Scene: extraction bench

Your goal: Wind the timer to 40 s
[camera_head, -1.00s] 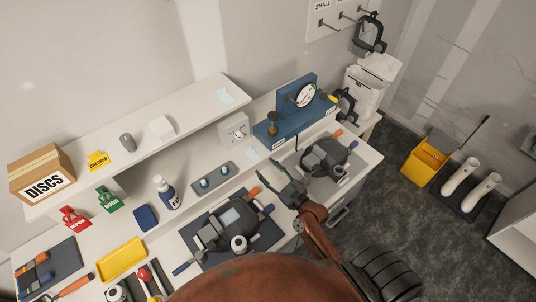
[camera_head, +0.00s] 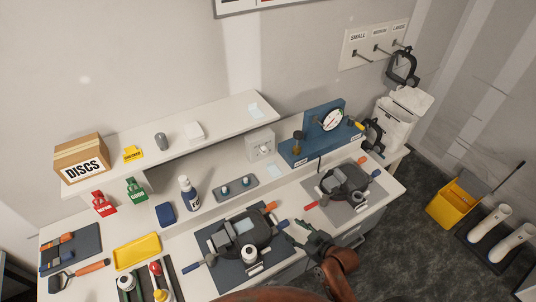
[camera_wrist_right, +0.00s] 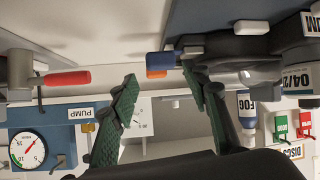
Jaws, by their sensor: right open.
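A pale grey box with a small round knob (camera_head: 261,147), which looks like the timer, stands at the back of the bench, left of the blue gauge stand. Its setting is too small to read. A pale box face with dial marks, probably the same box, shows between my fingers in the right wrist view (camera_wrist_right: 140,124), partly hidden. My right gripper (camera_head: 303,236) is open and empty near the bench's front edge, well short of the box. Its green fingers (camera_wrist_right: 160,80) stand apart in the wrist view. My left gripper is out of view.
Two dark clamp-like devices flank the gripper's way: one on a dark mat (camera_head: 245,235), one on a grey mat (camera_head: 346,184). A blue gauge stand (camera_head: 318,148), a grey two-knob plate (camera_head: 236,187) and a blue-labelled bottle (camera_head: 190,194) stand behind. The shelf (camera_head: 225,120) overhangs the back.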

